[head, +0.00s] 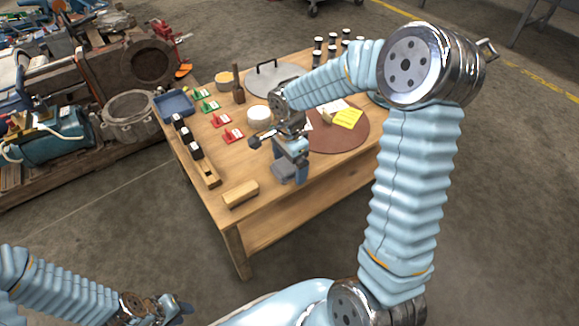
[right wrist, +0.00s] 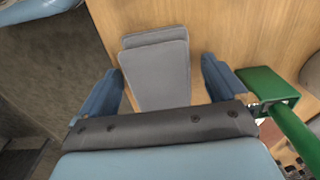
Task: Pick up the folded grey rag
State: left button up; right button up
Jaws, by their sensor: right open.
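The folded grey rag (head: 284,170) lies flat near the front edge of the wooden table in the head view. In the right wrist view the rag (right wrist: 155,75) shows as a grey folded pad with two offset layers. My right gripper (right wrist: 160,68) is open, with its two blue fingers on either side of the rag and gaps between. In the head view my right gripper (head: 293,163) is over the rag and hides part of it. I cannot tell its height above the table. My left gripper (head: 172,309) is low at the bottom left, away from the table; its jaws are unclear.
A wooden block (head: 241,194) lies left of the rag. A brown round mat (head: 345,138) with a yellow note (head: 348,118) lies to the right. A white round item (head: 259,116) and red tags (head: 233,135) stand behind. A green object (right wrist: 262,84) is beside the right finger.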

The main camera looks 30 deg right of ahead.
jog(key=c, duration=1.1)
jog(key=shift+o, duration=0.2)
jog(key=shift+r, duration=0.45)
notch_tip(320, 180, up, 3)
jog(key=shift+f+p, duration=0.2)
jog(key=shift+p, duration=0.15)
jog(key=s+a+r, duration=0.3)
jog(key=s+r, duration=0.6)
jog(key=s, duration=0.4)
jog(key=shift+s+a+r+p, duration=0.25)
jog(key=shift+a+r+p, duration=0.05)
jog(key=shift+p, duration=0.1)
